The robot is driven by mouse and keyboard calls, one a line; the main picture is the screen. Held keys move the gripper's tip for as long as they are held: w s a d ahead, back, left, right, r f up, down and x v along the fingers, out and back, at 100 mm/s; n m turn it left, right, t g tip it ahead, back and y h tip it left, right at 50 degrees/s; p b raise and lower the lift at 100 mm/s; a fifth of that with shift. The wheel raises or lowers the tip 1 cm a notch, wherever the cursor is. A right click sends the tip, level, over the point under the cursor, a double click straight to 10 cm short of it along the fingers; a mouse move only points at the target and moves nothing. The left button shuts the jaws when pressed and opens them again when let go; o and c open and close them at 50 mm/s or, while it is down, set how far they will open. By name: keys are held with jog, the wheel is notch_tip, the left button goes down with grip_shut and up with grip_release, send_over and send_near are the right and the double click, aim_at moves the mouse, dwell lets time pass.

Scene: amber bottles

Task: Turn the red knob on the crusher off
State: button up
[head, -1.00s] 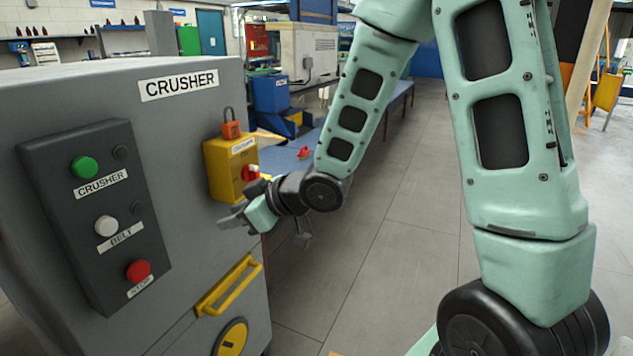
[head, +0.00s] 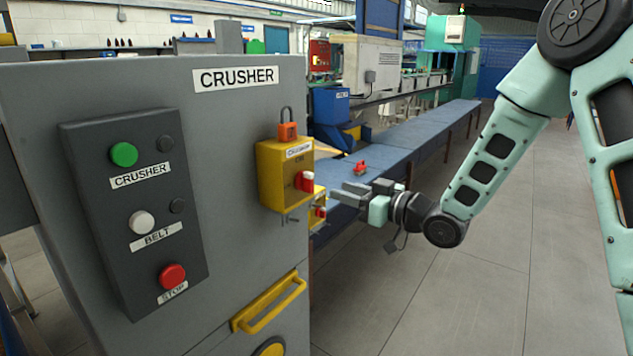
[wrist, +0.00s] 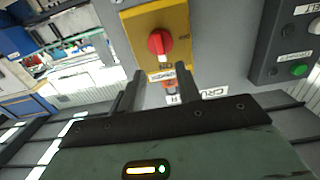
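The yellow switch box (head: 270,178) is on the right edge of the grey crusher panel (head: 235,130). Its red knob (head: 304,181) also shows in the wrist view (wrist: 158,42), where the view is roughly inverted and the knob's white tip points toward the "ON" marking. My gripper (head: 345,194) is to the right of the box in the head view, apart from the knob. In the wrist view its two fingers (wrist: 160,88) are spread and empty, with the knob beyond the gap between them.
An orange padlock (head: 288,131) is at the top of the box. A black button panel (head: 135,215) is to the left, and a yellow handle (head: 270,302) is below. A second red knob (head: 320,211) is behind the box. A blue conveyor (head: 400,143) runs behind; floor on the right is clear.

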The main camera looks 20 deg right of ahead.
aim_at(312, 182)
jog(key=x, duration=0.9)
jog(key=shift+s+p, duration=0.1)
jog(key=shift+p, duration=0.3)
grip_shut()
